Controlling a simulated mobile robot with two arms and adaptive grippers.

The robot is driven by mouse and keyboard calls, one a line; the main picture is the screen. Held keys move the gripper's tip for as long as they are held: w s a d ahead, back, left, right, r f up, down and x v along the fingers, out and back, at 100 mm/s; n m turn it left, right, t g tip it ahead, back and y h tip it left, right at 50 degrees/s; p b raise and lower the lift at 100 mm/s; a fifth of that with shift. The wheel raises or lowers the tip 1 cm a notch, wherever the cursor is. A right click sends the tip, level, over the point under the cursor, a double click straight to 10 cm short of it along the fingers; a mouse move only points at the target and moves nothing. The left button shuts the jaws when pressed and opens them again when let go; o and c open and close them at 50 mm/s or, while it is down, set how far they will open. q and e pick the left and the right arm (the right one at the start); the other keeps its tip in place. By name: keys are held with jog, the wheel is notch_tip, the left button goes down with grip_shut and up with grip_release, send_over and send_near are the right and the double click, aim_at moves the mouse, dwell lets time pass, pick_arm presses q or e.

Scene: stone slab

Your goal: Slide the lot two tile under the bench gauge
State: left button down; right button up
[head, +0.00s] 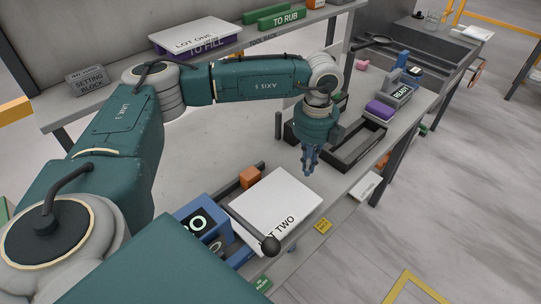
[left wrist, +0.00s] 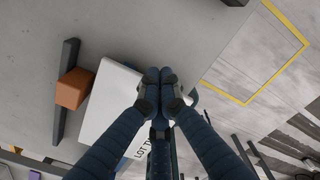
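The lot two tile (head: 277,205) is a white slab lying on the bench, its near left part beside a blue block with a partly hidden "O" marking (head: 195,222), which looks like the bench gauge. My arm hides much of that block, so I cannot tell whether the tile is under it. The tile also shows in the left wrist view (left wrist: 108,100). My left gripper (head: 309,172) points down by the tile's far right corner. Its fingertips (left wrist: 160,76) meet with nothing seen between them; contact with the tile is unclear. My right gripper is not in view.
An orange block (head: 250,177) stands by a dark rail along the tile's far side. A dark open tray (head: 356,146) and a purple item (head: 380,109) lie farther right. A yellow tag (head: 323,226) marks the front edge.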

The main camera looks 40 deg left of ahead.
pick_arm(q)
jog(key=shift+f, duration=0.1)
jog(key=shift+f, duration=0.15)
jog(key=shift+f+b, duration=0.45)
jog(key=shift+b, duration=0.1)
jog(key=shift+f+b, duration=0.85)
jog(key=shift+f, duration=0.3)
jog(key=shift+s, duration=0.1)
